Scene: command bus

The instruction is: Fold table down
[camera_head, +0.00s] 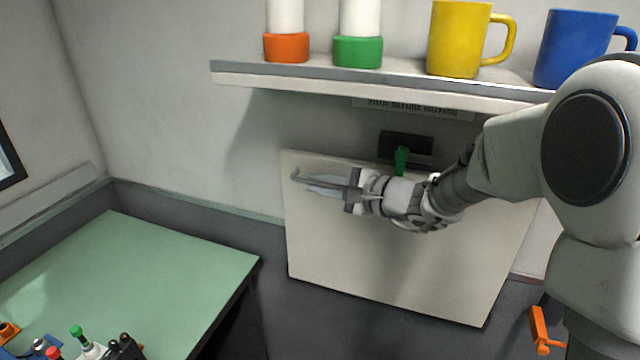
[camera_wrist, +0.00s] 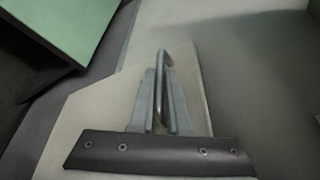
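The folding table is a pale panel (camera_head: 390,270) standing roughly upright near the wall below the shelf. It also shows in the wrist view (camera_wrist: 85,120). A green latch lever (camera_head: 401,160) points downward from a dark bracket (camera_head: 405,141) at the panel's top edge; I cannot tell whether it touches the panel. A bent metal handle (camera_head: 297,175) is on the panel's upper left part. My gripper (camera_head: 325,188) reaches it from the right. In the wrist view the handle (camera_wrist: 161,62) lies between my two fingers, which look closed on it with little gap.
A wall shelf (camera_head: 300,80) above holds an orange-based and a green-based container, a yellow mug (camera_head: 458,40) and a blue mug (camera_head: 572,48). A green-topped table (camera_head: 130,280) stands at left with small items at its front. An orange lever (camera_head: 540,330) is at lower right.

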